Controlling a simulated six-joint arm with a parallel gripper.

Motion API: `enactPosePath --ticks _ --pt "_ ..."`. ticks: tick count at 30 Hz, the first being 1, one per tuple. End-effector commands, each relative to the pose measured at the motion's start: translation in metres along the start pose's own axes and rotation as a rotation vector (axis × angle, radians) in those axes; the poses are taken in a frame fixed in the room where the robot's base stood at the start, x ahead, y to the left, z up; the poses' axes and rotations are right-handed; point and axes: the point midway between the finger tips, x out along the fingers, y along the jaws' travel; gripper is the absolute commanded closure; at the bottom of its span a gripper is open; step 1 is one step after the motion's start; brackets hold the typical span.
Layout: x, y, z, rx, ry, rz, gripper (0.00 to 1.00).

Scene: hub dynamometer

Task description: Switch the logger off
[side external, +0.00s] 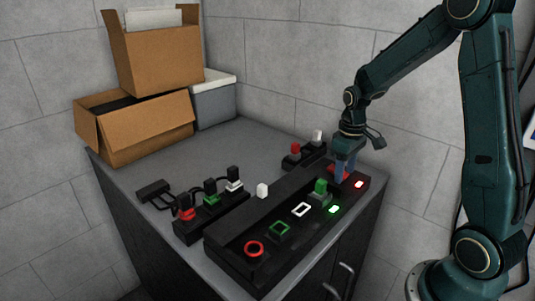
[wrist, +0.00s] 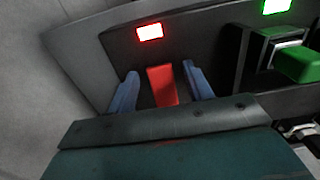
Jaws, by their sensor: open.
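My gripper (side external: 344,178) is over the right end of a long black panel (side external: 225,243), pointing down. In the wrist view its two blue fingers (wrist: 158,75) are apart, one on each side of a red block (wrist: 162,86). I cannot tell whether they touch it. A lit red lamp (wrist: 149,32) is just beyond the block; it also shows in the side view (side external: 359,183). Beside it on the panel are a green block (side external: 320,187) and a lit green lamp (side external: 334,210). No label names the logger.
The panel also has a red ring (side external: 254,249), a green frame (side external: 279,229) and a white frame (side external: 301,209). A white piece (side external: 262,190) stands behind it. A strip with black plugs (side external: 211,205) is at left. Cardboard boxes (side external: 150,125) fill the back left.

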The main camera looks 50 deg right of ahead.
Motion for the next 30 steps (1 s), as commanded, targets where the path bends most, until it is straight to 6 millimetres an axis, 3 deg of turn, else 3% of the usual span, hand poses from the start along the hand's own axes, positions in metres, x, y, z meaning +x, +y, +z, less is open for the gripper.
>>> enactPosePath --ticks 2,8,9,17,30 --pt "-0.0001 0.0 0.0 0.0 0.0 0.0 0.53" --pt "-0.0003 0.0 -0.0001 0.0 0.0 0.0 0.92" --pt "-0.0003 0.0 -0.0001 0.0 0.0 0.0 0.94" --pt "-0.0007 0.0004 -0.002 -0.003 -0.034 0.002 0.94" --pt "-0.0039 0.0011 -0.0088 -0.003 -0.255 0.004 0.94"
